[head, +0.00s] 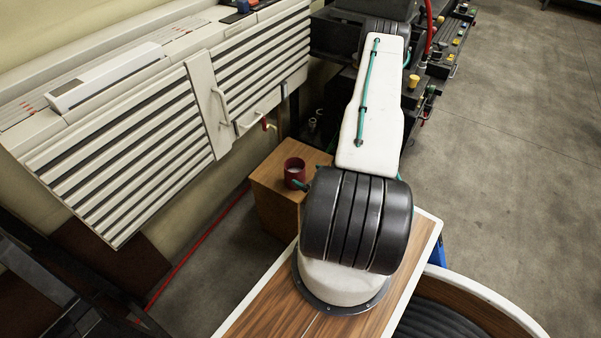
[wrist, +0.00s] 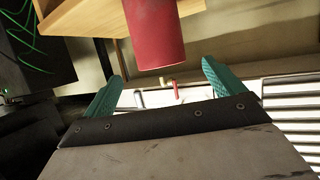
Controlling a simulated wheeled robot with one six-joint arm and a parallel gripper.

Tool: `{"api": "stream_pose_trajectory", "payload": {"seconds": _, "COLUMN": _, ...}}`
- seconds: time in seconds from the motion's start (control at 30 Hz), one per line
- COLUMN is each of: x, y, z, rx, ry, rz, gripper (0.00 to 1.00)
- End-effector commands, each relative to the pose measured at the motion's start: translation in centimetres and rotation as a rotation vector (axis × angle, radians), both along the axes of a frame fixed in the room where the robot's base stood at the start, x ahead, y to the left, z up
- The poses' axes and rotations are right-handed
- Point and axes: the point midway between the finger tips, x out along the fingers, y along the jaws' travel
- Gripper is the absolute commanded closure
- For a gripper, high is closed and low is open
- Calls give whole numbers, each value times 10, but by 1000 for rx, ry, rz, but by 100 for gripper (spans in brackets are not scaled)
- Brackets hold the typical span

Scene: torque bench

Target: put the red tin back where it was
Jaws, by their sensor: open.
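The red tin (head: 295,173) stands upright on top of a small wooden cabinet (head: 270,180), with its pale inside or top showing. The tin also shows at the top of the wrist view (wrist: 154,35), where the picture looks upside down and its far end is cut off. My gripper (wrist: 163,72) is open and empty, with its two teal fingers spread wide. The tin lies beyond the fingertips, roughly in line with the gap between them. In the head view my arm hides most of the gripper; a teal fingertip shows close beside the tin.
A pale slatted machine panel (head: 120,150) with handles stands left of the cabinet. A red-handled valve (head: 266,123) is just behind the cabinet. Dark equipment with coloured knobs (head: 413,82) stands at the back. Open concrete floor (head: 510,150) lies to the right.

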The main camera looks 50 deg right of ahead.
Motion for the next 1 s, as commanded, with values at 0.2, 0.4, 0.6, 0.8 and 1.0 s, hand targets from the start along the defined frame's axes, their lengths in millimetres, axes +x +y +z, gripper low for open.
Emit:
{"api": "stream_pose_trajectory", "payload": {"seconds": 0.2, "x": -23, "y": 5, "z": 10, "rx": 0, "ry": 1, "rz": -1, "gripper": 6}}
{"api": "stream_pose_trajectory", "payload": {"seconds": 0.4, "x": -7, "y": -6, "z": 28, "rx": -32, "ry": 77, "rz": 47, "gripper": 6}}
{"api": "stream_pose_trajectory", "payload": {"seconds": 0.6, "x": 41, "y": -26, "z": 80, "rx": -101, "ry": 291, "rz": 125, "gripper": 6}}
{"api": "stream_pose_trajectory", "payload": {"seconds": 0.8, "x": 82, "y": -24, "z": 154, "rx": -161, "ry": 488, "rz": 144, "gripper": 6}}
{"api": "stream_pose_trajectory", "payload": {"seconds": 1.0, "x": 107, "y": 4, "z": 238, "rx": -190, "ry": 638, "rz": 116, "gripper": 6}}
